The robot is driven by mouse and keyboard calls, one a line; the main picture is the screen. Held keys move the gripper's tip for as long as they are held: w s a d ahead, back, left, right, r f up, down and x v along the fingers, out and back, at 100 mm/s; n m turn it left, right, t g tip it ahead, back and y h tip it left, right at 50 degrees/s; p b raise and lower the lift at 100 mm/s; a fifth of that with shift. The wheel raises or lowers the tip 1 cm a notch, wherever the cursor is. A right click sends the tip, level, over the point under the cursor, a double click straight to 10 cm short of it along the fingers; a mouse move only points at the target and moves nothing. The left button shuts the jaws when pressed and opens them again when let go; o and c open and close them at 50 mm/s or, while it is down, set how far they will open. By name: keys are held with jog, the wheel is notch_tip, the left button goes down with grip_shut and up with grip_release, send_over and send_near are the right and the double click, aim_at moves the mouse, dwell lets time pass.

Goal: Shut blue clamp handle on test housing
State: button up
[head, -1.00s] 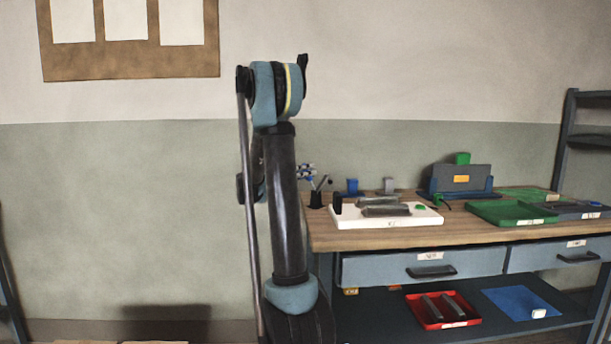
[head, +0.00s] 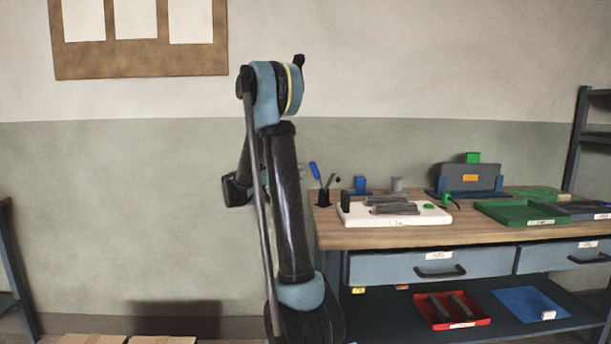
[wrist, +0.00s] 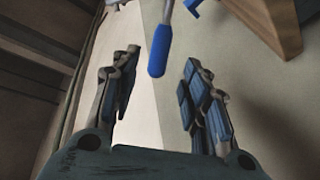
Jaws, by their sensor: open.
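A blue handle (wrist: 160,50) on a thin grey rod shows in the wrist view, ahead of and between my fingers; they do not appear to touch it. My gripper (wrist: 157,70) is open and empty. In the head view a blue handle (head: 315,170) rises, tilted, by a dark cup (head: 324,197) at the bench's left end. I cannot tell whether it belongs to a clamp or is a loose tool. A dark grey housing-like piece (head: 453,177) with an orange label sits in a blue cradle at the back; whether it is the test housing is unclear. My arm hides my fingers in the head view.
A red tray (head: 432,317) lies on the lower shelf. Floor left of my arm looks mostly clear.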

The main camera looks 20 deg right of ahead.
jog(key=shift+a+f, duration=0.2)
jog(key=shift+a, duration=1.55)
jog(key=shift+c, duration=0.6)
